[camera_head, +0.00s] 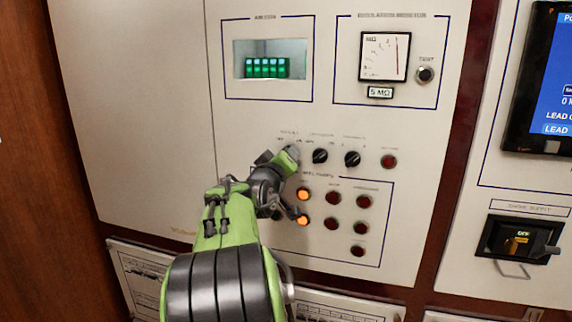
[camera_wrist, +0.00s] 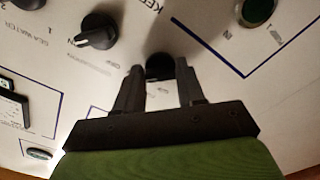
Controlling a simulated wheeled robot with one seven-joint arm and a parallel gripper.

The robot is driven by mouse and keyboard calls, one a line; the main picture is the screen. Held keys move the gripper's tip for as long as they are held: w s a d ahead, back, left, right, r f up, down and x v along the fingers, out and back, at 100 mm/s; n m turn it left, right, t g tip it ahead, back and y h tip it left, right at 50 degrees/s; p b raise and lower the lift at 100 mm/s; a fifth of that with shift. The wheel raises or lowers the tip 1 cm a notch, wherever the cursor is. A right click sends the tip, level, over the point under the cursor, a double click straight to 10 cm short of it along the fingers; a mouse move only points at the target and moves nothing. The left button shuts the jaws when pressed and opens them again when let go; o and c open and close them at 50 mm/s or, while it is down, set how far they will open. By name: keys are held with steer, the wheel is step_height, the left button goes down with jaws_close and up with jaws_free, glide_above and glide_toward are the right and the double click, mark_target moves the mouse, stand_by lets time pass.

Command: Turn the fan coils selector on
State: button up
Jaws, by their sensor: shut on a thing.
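A row of black selector knobs sits on the pale panel. The middle knob (camera_head: 320,156) and the right-hand knob (camera_head: 352,159) show clear of my arm in the head view. The leftmost place in the row is covered by my gripper (camera_head: 289,156). In the wrist view, my gripper (camera_wrist: 159,83) is shut with its two dark fingers on either side of a black selector knob (camera_wrist: 160,67). Part of that knob is hidden. I cannot read its name, so I cannot tell if it is the fan coils selector. The neighbouring knob (camera_wrist: 98,31) stands apart at the left.
Two lit orange lamps (camera_head: 303,194) lie close below my gripper, with several dark red buttons (camera_head: 333,198) to their right. A meter (camera_head: 385,56) and a green-lit display window (camera_head: 268,67) are above. A breaker handle (camera_head: 518,240) is at the far right.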

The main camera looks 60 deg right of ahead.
steer(key=shift+f, duration=0.15)
steer(key=o, duration=1)
steer(key=shift+o, duration=0.2)
steer(key=s+a+b, duration=0.1)
steer(key=s+a, duration=0.1)
steer(key=a, duration=1.3)
steer(key=shift+s+a, duration=0.3)
